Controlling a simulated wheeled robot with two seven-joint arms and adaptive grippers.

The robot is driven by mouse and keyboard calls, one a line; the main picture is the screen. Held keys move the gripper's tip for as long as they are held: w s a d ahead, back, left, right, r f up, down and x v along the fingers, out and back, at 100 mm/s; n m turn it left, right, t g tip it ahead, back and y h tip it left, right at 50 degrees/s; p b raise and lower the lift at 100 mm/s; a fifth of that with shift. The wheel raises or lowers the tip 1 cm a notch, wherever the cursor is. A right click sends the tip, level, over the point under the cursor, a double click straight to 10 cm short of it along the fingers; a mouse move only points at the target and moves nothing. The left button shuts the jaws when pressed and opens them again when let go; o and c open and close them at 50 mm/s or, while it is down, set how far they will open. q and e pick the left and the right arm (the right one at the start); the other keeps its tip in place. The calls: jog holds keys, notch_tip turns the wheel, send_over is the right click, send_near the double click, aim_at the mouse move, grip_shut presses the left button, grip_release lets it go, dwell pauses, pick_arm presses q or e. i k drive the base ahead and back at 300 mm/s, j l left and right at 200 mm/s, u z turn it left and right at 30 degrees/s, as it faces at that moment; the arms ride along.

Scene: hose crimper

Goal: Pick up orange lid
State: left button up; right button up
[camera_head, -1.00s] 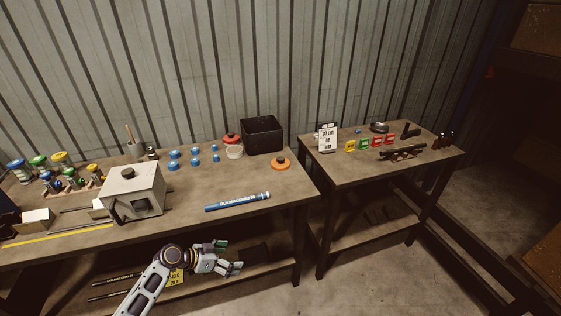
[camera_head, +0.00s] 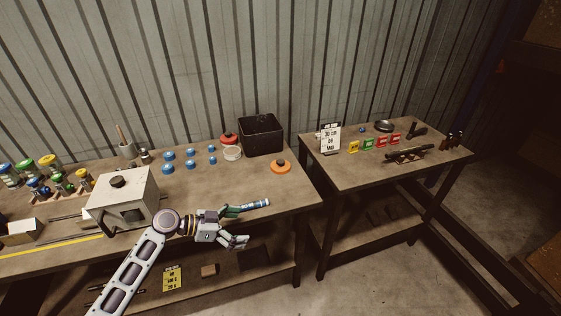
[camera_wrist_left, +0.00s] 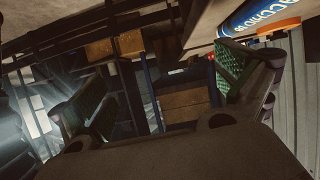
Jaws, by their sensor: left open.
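The orange lid (camera_head: 281,168), a flat disc with a dark knob, lies on the left workbench near its right end. Part of an orange rim (camera_wrist_left: 278,27), likely the same lid, shows in the left wrist view at the upper right. My left gripper (camera_head: 243,226) is open and empty at the front edge of the bench, nearer to me than the lid and to its left. Its two green-padded fingers are spread apart in the left wrist view (camera_wrist_left: 165,92). My right gripper is not in view.
A blue labelled tube (camera_head: 257,205) lies behind my left gripper, partly hidden by a finger. A grey box (camera_head: 122,200) stands left.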

aim_at(279, 166)
jog(key=i, duration=1.15)
